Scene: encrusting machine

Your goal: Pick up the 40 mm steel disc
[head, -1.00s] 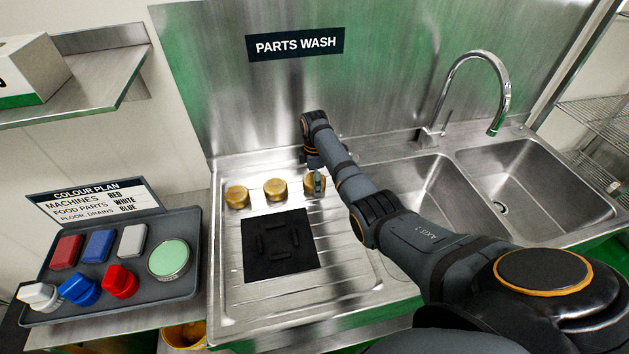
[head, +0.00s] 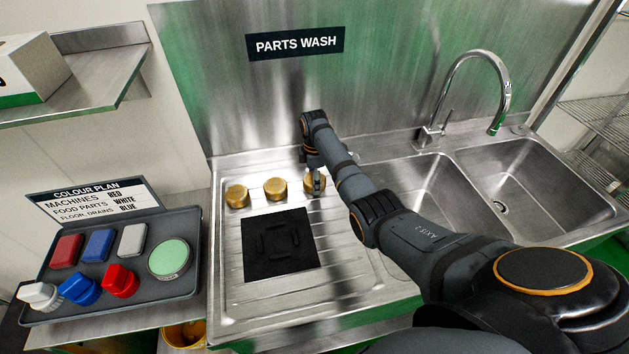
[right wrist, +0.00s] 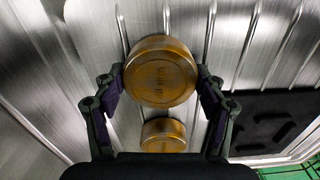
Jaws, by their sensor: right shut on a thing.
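Three brass-coloured round discs stand in a row on the ribbed steel drainboard: a left one (head: 237,196), a middle one (head: 275,189) and a right one (head: 309,186). My right gripper (head: 317,182) is at the right disc, partly covering it. In the right wrist view, my right gripper (right wrist: 160,76) has its fingers closed on both sides of this disc (right wrist: 160,70). Markings on its top are too blurred to read. Another disc (right wrist: 163,136) stands close by, outside the fingers. I cannot tell whether the held disc is clear of the drainboard. My left gripper is not in view.
A black mat (head: 279,262) with raised ribs lies in front of the discs. Two sink basins (head: 525,190) and a tap (head: 475,65) are at right. A grey tray (head: 150,300) with coloured blocks and brushes is at left. A steel backsplash (head: 300,95) rises behind.

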